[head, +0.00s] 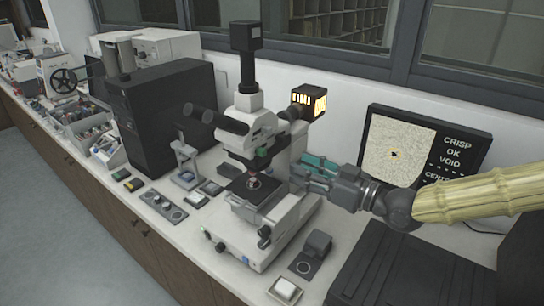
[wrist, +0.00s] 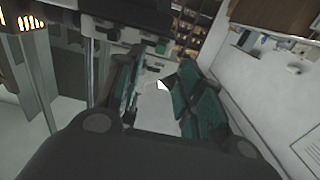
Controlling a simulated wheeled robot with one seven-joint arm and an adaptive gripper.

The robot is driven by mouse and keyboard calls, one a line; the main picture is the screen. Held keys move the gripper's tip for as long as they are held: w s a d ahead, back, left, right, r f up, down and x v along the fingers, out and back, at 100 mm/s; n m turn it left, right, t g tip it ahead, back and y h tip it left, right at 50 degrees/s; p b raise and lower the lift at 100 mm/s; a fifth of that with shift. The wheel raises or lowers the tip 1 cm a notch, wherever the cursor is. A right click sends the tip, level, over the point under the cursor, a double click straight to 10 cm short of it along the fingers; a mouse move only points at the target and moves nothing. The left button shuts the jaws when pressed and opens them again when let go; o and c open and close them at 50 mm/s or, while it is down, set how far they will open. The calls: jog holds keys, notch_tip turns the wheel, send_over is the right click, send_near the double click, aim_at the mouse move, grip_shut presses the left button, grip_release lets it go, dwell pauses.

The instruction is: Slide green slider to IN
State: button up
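The microscope (head: 268,190) stands on the bench, in the middle of the head view. A small green part (head: 262,152), which looks like the green slider, sits below its head. A small green patch, likely the same slider (wrist: 161,48), shows beyond my fingertips in the wrist view. My gripper (head: 303,172) comes in from the right, its teal fingers pointing left at the microscope's right side. In the wrist view my gripper (wrist: 158,75) has its fingers spread, with no held object visible between them. Whether a fingertip touches the microscope, and the slider's exact position, I cannot tell.
A screen (head: 420,145) reading CRISP, OK, VOID stands behind my arm. A black cabinet (head: 165,110) and a small stand (head: 186,165) are left of the microscope. A small grey device (head: 316,245) and a white-topped block (head: 285,290) lie at the front right.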

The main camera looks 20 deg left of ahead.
aim_at(265, 153)
jog(key=shift+p+x, duration=2.25)
jog(key=shift+x, duration=3.2)
grip_shut()
